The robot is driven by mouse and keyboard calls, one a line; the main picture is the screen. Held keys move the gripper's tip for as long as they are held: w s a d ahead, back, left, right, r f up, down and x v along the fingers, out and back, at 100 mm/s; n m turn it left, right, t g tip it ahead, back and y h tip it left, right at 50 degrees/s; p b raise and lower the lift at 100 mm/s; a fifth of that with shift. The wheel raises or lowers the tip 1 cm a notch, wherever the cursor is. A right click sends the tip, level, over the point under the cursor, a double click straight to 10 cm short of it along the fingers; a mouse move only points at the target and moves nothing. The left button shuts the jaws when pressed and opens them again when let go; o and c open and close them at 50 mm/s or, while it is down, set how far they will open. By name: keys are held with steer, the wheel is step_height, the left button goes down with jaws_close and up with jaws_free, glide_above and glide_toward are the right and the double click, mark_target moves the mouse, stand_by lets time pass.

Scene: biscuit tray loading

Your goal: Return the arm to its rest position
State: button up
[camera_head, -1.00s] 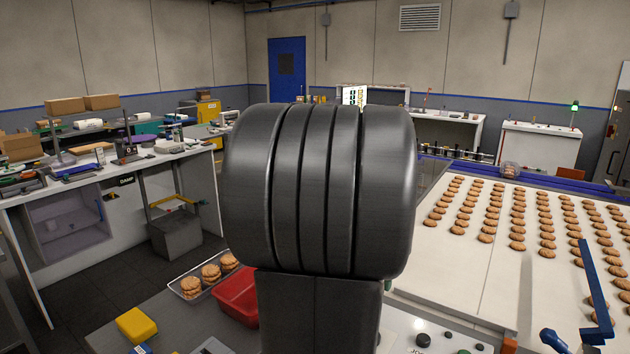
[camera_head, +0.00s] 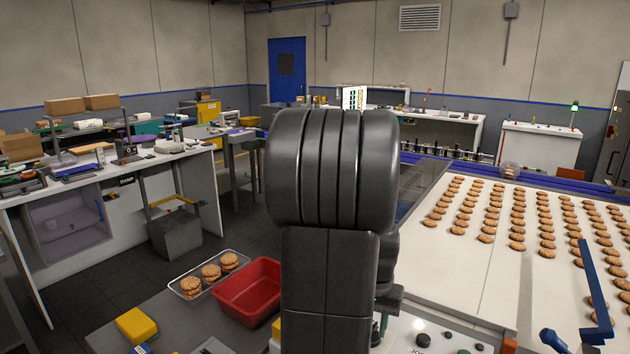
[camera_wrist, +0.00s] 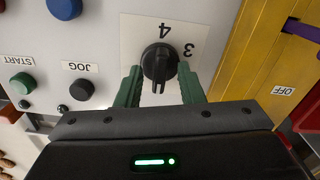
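In the wrist view my gripper (camera_wrist: 161,84) shows two green fingers standing apart with a gap between them. A black rotary knob (camera_wrist: 158,60) on a white plate marked 3 and 4 appears between and just beyond the fingertips. The fingers do not appear closed on it; the exact distance to it is hard to tell. In the head view my dark arm stands upright in the middle and the gripper itself is hidden.
The panel carries JOG (camera_wrist: 81,90), blue and green buttons. A yellow frame (camera_wrist: 240,70) stands beside it. A white conveyor (camera_head: 480,285) with biscuit rows lies right.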

steer(key=n, duration=0.7)
steer(key=shift+n, duration=0.3)
stand_by(0.4)
